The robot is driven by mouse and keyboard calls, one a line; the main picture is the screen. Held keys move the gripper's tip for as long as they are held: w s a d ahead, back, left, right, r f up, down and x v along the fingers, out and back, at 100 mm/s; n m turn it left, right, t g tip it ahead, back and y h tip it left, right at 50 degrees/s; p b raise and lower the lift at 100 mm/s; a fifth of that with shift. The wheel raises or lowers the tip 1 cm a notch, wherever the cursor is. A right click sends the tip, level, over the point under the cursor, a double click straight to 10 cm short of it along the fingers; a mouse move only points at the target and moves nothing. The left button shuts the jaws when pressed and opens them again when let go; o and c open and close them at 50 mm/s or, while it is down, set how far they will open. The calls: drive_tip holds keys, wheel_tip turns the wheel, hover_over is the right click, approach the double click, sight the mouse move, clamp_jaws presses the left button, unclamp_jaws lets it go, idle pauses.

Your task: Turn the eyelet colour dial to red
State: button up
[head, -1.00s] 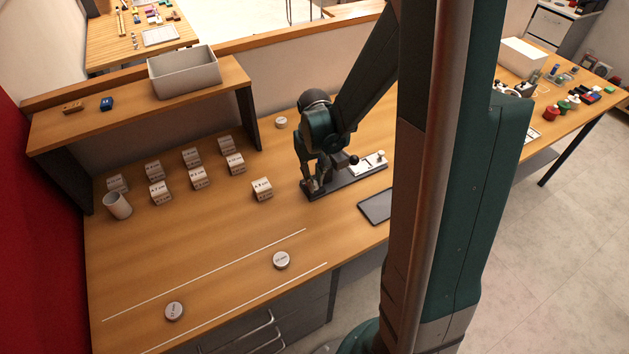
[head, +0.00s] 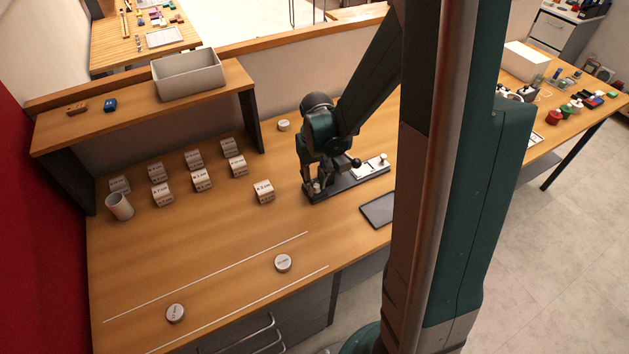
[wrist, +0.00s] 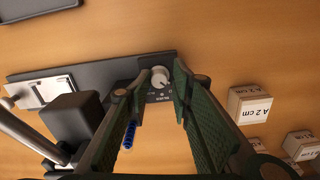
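The dial (wrist: 160,75) is a small round pale knob with a dark pointer mark, on the end of a long dark base plate (wrist: 100,72). Tiny marks beside the knob are too small to read. In the wrist view my gripper (wrist: 160,88) is open, with one green padded finger on each side of the knob. I cannot tell whether either finger touches it. In the head view my gripper (head: 313,187) points down over the left end of the base plate (head: 345,188), and the knob is hidden there.
A black block (wrist: 75,118) and a white plate (wrist: 42,91) sit on the same base. A dark tray (head: 378,209) lies nearby. The table's front left holds two round discs, one labelled (head: 283,263).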

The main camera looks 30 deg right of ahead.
drive_tip(key=shift+d+m, duration=0.1)
drive_tip(key=shift+m, duration=0.2)
drive_tip(key=shift+r+m+p, duration=0.1)
drive_tip(key=shift+m+p, duration=0.4)
drive_tip(key=shift+p, duration=0.05)
drive_tip(key=m+p, duration=0.3)
drive_tip(key=m, duration=0.2)
drive_tip(key=shift+r+m, duration=0.1)
drive_tip(key=shift+m, duration=0.2)
wheel_tip(320, 180, up, 8)
drive_tip(key=shift+f+p, duration=0.15)
drive_tip(key=shift+p, duration=0.25)
wheel_tip(320, 180, up, 5)
drive_tip(key=n+t, duration=0.1)
hover_over(317, 186)
drive_tip(key=s+a, duration=0.1)
drive_tip(key=a, duration=0.1)
drive_tip(key=s+a+r+n+t+b, duration=0.2)
drive_tip(key=s+a+r+n+t, duration=0.2)
drive_tip(key=s+a+r+n, duration=0.2)
drive_tip(key=shift+s+a+r+t, duration=0.4)
drive_tip(key=shift+s+a+r, duration=0.85)
drive_tip(key=shift+s+r, duration=1.65)
drive_tip(key=shift+w+r, duration=0.5)
drive_tip(key=shift+r, duration=0.05)
